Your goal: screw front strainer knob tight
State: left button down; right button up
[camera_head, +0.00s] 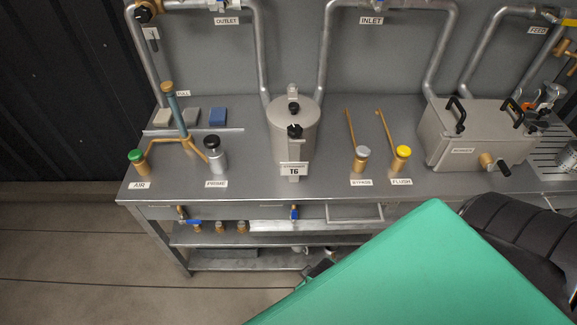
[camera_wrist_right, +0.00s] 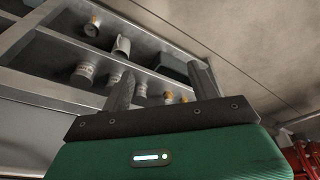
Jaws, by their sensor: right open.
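The strainer (camera_head: 293,148) is a grey metal canister standing in the middle of the bench, with a label reading 16 or T6 below it. Its front knob (camera_head: 295,131) is black and sits on the near side of the lid. A second black knob (camera_head: 294,107) sits farther back on top. My right gripper (camera_wrist_right: 164,88) is open and empty in the right wrist view, facing shelves and not the strainer. In the head view my green right arm covers the lower right and mostly hides that gripper, which is low before the bench. My left gripper is not in view.
Pipes rise behind the strainer. A green-capped AIR valve (camera_head: 136,157) and black-capped PRIME valve (camera_head: 212,145) stand left; a yellow-capped FLUSH valve (camera_head: 402,153) and a clamped metal box (camera_head: 478,135) stand right. Cans (camera_wrist_right: 83,73) and a pitcher (camera_wrist_right: 121,47) stand on shelves.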

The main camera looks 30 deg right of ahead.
jog(key=w+d+r+t+p, duration=0.1)
jog(key=w+d+r+t, duration=0.1)
jog(key=r, duration=0.6)
jog(key=w+d+r+t+p, duration=0.1)
jog(key=w+d+r+t, duration=0.15)
jog(key=r, duration=0.65)
jog(key=n+t+y+p, duration=0.3)
jog(key=t+y, duration=0.4)
jog(key=t, duration=0.2)
send_near(289, 125)
jog(key=x, duration=0.7)
jog(key=shift+w+a, duration=0.2)
jog(key=shift+w, duration=0.1)
jog(key=shift+x, duration=1.25)
jog(key=shift+f, duration=0.15)
